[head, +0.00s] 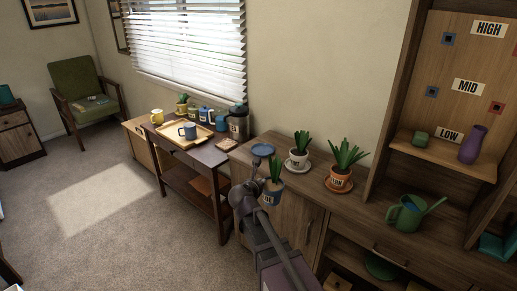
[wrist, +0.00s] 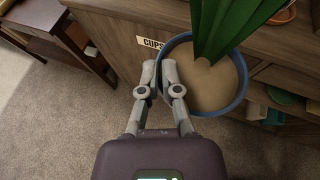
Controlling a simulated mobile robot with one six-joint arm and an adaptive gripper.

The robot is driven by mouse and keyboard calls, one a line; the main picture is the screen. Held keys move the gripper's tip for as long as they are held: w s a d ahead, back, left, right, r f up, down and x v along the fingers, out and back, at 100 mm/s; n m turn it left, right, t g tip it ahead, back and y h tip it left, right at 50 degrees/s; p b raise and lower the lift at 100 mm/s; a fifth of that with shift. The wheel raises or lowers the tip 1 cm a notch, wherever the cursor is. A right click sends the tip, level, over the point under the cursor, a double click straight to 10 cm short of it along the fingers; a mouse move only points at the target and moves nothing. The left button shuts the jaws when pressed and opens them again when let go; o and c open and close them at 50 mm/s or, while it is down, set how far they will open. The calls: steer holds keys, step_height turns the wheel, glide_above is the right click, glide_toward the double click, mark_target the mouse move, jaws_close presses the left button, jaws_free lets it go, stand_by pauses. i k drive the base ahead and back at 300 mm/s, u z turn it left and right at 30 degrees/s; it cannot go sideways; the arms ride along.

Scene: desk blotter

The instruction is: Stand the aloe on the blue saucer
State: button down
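A potted plant with upright green leaves in a blue pot (head: 271,194) hangs in front of the cabinet, off its top. I take it for the aloe; its small label is not readable. In the wrist view the blue pot (wrist: 237,92) shows its round rim, brown soil and broad leaves. My gripper (wrist: 160,72) is shut on the left side of the pot's rim; in the head view my gripper (head: 257,188) is at the pot's left. The blue saucer (head: 263,150) sits empty on the cabinet top, above and slightly left of the pot in the picture.
A white pot (head: 298,158) and an orange pot (head: 340,180), both planted and on saucers, stand right of the blue saucer. A green watering can (head: 405,215) is farther right. A side table with a tray (head: 178,134) and a dark canister (head: 238,122) stand left.

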mark_target(263, 151)
steer(key=i, duration=1.2)
steer(key=z, duration=0.05)
